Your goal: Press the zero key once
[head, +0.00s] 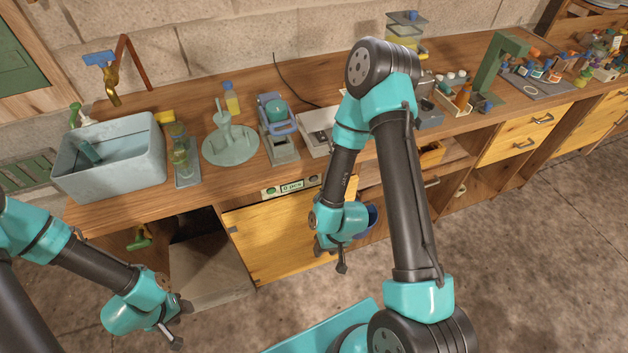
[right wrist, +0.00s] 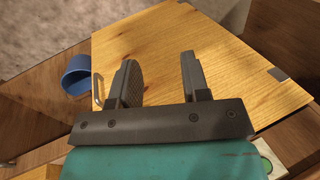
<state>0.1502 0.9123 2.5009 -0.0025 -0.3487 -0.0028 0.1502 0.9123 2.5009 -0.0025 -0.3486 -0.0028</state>
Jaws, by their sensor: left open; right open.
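A pale panel (head: 291,187) on the front edge of the wooden counter has a lit display reading what looks like "0 pcs" and a green round button (head: 271,191). Its lettering is too small to tell which key is zero. In the right wrist view, a green button (right wrist: 266,164) shows at the lower right, partly beside my wrist. My right gripper (head: 331,257) is open and empty, below the panel in front of the cabinet; its fingers also show in the right wrist view (right wrist: 157,82). My left gripper (head: 180,323) is open and empty at lower left, far from the panel.
A yellow wooden cabinet door (head: 275,240) lies below the panel. A blue round thing (right wrist: 76,76) is beside it. On the counter stand a grey sink (head: 110,160), a pale green dish (head: 230,146) and a white device (head: 318,130). My right arm hides part of the counter.

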